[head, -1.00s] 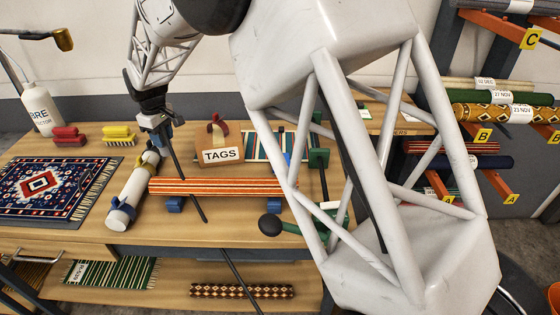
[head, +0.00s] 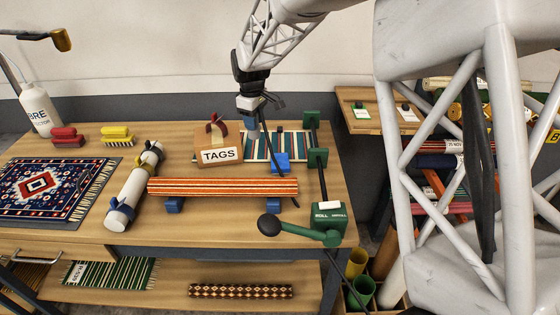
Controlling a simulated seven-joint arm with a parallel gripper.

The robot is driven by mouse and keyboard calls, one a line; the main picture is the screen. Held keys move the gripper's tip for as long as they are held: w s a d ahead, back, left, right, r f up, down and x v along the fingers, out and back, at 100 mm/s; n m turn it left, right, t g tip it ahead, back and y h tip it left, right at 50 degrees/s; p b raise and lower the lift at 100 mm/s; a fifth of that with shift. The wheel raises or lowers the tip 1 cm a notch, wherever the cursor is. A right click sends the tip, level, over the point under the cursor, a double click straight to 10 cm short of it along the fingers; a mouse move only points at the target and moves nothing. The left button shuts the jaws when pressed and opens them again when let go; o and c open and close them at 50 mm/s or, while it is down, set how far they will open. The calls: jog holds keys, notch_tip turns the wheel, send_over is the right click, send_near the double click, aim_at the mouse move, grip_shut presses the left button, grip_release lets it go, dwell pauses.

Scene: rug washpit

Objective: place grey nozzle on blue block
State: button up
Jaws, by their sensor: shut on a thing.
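My gripper (head: 249,108) is in the middle of the head view, above the back of the bench, and is shut on the grey nozzle (head: 253,130). The nozzle hangs below the jaws, small and partly hidden by them. A thin dark rod or hose runs down to the right beside it; I cannot tell if they are joined. The blue block (head: 282,163) sits at the back of the bench by a striped rug, below and to the right of the nozzle. The nozzle appears apart from the block.
A rolled striped rug (head: 222,187) lies in front on blue supports. A TAGS box (head: 219,155) stands left of the block. A green roller machine (head: 328,216) with a crank handle (head: 290,230) is at the right. A white roll (head: 134,188) and a patterned rug (head: 45,187) lie left.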

send_over(280, 160)
jog(key=shift+s+d+r, duration=0.1)
dwell(0.4)
notch_tip(280, 160, down, 6)
dwell(0.5)
jog(key=shift+f, duration=0.25)
jog(key=shift+f, duration=1.75)
jog(key=shift+f, duration=0.15)
jog(key=o, duration=1)
jog(key=shift+c, duration=0.2)
